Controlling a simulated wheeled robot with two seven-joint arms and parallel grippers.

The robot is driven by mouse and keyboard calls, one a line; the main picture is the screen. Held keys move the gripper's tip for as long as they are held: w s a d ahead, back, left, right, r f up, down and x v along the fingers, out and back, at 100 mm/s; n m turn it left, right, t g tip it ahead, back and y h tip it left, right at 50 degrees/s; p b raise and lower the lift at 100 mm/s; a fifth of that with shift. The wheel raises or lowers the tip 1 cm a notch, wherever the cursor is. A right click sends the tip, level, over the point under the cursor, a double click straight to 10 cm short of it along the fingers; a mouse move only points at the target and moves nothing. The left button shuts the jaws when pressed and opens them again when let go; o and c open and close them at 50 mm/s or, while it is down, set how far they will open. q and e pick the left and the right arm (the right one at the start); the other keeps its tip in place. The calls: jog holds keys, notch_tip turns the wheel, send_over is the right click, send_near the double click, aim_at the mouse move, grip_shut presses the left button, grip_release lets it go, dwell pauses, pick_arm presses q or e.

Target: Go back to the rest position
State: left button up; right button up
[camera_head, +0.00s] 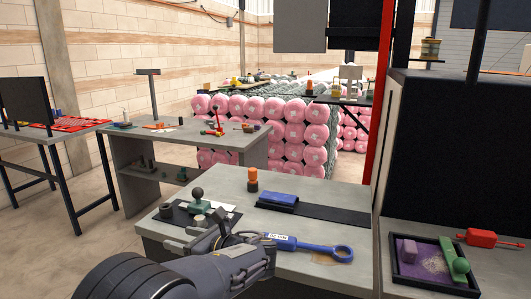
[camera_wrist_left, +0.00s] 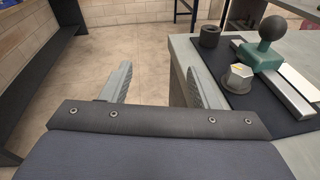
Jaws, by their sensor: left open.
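My left gripper (camera_head: 262,243) reaches in from the bottom left of the head view, over the near left part of the grey workbench (camera_head: 335,178). In the left wrist view the jaws (camera_wrist_left: 162,86) are apart, with bare floor and the bench's edge seen beyond them and nothing between them. My right gripper is not in view.
A blue ring-ended tool (camera_head: 310,247) lies beside the left gripper. A green ball-topped fixture (camera_head: 198,205), a small dark cylinder (camera_wrist_left: 210,36) and a metal hex piece (camera_wrist_left: 238,77) stand close by. An orange-and-black bottle (camera_head: 252,180) and a blue box (camera_head: 279,198) stand farther back.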

pick_arm(q)
jog(key=s+a+f+n+g+h+p, duration=0.25)
jog(key=s+a+n+h, duration=0.2)
jog(key=s, duration=0.25)
jog(key=s+a+f+n+g+h+p, duration=0.1)
jog(key=s+a+f+n+g+h, duration=0.2)
jog(key=s+a+n, duration=0.4)
jog(key=s+d+r+n+t+h+p, duration=0.1)
jog(key=s+d+r+n+t+h, duration=0.1)
jog(key=s+d+n+h, duration=0.3)
jog(key=s+d+r+n+t+h+p, duration=0.1)
jog(key=s+d+n+h, duration=0.4)
jog(key=s+n, duration=0.5)
jog(key=s+r+p, duration=0.1)
jog(key=s, duration=0.3)
jog(key=shift+t+h, duration=0.35)
